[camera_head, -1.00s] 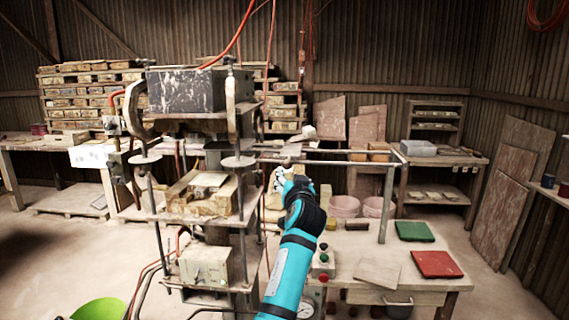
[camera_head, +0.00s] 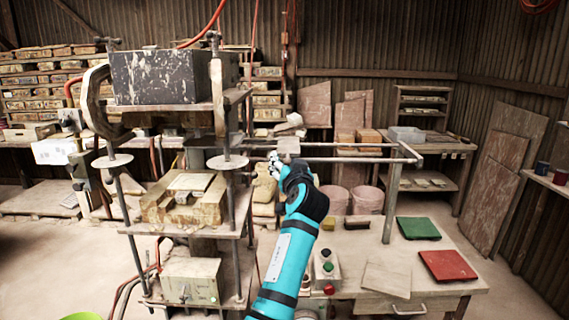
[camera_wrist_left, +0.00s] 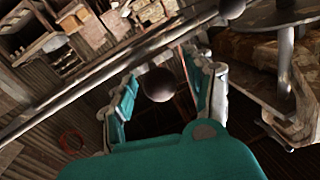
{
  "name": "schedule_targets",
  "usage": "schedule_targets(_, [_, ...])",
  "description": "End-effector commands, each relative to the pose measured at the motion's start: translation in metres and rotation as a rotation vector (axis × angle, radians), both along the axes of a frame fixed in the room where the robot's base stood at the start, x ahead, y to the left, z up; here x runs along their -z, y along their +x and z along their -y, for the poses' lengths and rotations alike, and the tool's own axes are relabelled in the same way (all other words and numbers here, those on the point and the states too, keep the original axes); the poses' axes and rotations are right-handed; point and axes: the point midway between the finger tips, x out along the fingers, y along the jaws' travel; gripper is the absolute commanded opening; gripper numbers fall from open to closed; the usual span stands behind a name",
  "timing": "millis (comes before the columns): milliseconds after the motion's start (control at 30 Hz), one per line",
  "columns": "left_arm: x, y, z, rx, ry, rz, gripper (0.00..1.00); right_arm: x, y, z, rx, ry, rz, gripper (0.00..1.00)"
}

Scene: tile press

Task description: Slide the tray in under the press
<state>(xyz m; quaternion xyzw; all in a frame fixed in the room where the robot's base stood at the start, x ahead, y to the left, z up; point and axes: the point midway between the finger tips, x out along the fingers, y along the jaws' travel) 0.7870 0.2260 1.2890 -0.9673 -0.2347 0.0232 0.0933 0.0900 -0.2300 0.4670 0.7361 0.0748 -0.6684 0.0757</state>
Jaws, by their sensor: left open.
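The press stands left of centre in the head view, with a heavy grey block (camera_head: 165,78) on top. A yellowish wooden mould (camera_head: 180,203) sits on its lower plate. Two horizontal rails (camera_head: 345,160) run right from the press. A small flat brown piece (camera_head: 288,147) shows at the rails; I cannot tell if it is part of the tray. My left gripper (camera_head: 275,160) is at the rails, just right of the press. In the wrist view the left gripper (camera_wrist_left: 160,68) is open, with a dark round knob (camera_wrist_left: 158,84) showing between its fingers; contact is unclear. The tray is not clearly identifiable.
A workbench at the right holds a green tile (camera_head: 418,228), a red tile (camera_head: 447,265), a pale board (camera_head: 387,278) and a button box (camera_head: 327,268). A post (camera_head: 391,203) carries the rails' right end. Pink buckets (camera_head: 367,200) stand behind.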

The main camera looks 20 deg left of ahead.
Motion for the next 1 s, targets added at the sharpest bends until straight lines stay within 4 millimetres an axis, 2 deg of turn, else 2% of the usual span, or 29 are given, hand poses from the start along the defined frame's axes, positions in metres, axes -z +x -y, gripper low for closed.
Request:
schedule_targets(167, [0.000, 0.000, 0.000, 0.000, 0.000, 0.000, 0.55, 0.000, -0.004, 0.006, -0.002, -0.008, -0.006, 0.55])
schedule_targets(600, [0.000, 0.000, 0.000, 0.000, 0.000, -0.001, 0.00, 0.000, -0.006, 0.009, -0.003, -0.011, -0.009, 0.55])
schedule_targets(867, [0.001, 0.000, 0.000, 0.000, 0.000, -0.001, 0.00, 0.000, -0.005, 0.007, -0.002, -0.009, -0.007, 0.55])
schedule_targets(1000, [0.000, -0.003, -0.014, -0.004, -0.002, -0.003, 0.00, -0.004, -0.004, 0.002, 0.000, -0.002, -0.006, 0.55])
